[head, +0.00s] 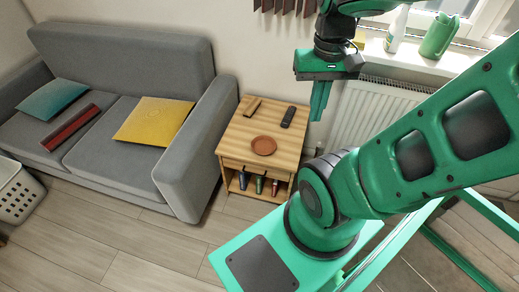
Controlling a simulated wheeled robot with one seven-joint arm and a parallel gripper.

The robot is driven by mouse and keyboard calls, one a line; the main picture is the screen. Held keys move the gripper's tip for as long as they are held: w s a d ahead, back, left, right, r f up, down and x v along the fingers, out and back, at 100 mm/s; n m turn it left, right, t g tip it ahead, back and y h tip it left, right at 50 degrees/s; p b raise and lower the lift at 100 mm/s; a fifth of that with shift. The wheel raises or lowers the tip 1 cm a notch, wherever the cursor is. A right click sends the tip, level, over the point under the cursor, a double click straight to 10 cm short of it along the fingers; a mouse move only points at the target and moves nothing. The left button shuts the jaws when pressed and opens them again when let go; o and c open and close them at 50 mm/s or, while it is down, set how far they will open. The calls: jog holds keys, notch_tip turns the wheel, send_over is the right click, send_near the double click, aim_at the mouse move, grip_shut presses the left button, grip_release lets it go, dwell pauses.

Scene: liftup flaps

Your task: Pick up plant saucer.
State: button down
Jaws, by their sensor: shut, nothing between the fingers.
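The plant saucer (264,145) is a small round terracotta-brown dish. It lies flat on the top of the wooden side table (237,138), near the table's front. My gripper (318,116) points down in the air to the right of the saucer, in front of the radiator. Its green fingers are together and nothing shows between them. It is apart from the saucer, which is in full view.
A black remote (288,117) and a small brown block (253,107) lie behind the saucer. A grey sofa (196,165) is close on the left, a radiator (380,115) on the right. Floor in front is clear.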

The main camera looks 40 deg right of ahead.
jog(key=w+d+f+m+h, duration=0.2)
jog(key=w+d+f+h, duration=0.15)
jog(key=w+f, duration=1.4)
jog(key=w+a+f+m+t, duration=0.1)
jog(key=w+f, duration=0.1)
jog(key=f, duration=0.6)
jog(key=w+a+f, duration=0.2)
jog(key=f, duration=0.5)
jog(key=m+y, duration=0.1)
jog(key=y, duration=0.1)
send_near(260, 154)
jog(key=shift+t+h, duration=0.25)
jog(key=shift+t, duration=0.15)
jog(key=x, duration=0.5)
jog(key=shift+s+f, duration=0.2)
jog(key=shift+s, duration=0.05)
jog(key=shift+w+d+f, duration=0.1)
jog(key=shift+f, duration=0.7)
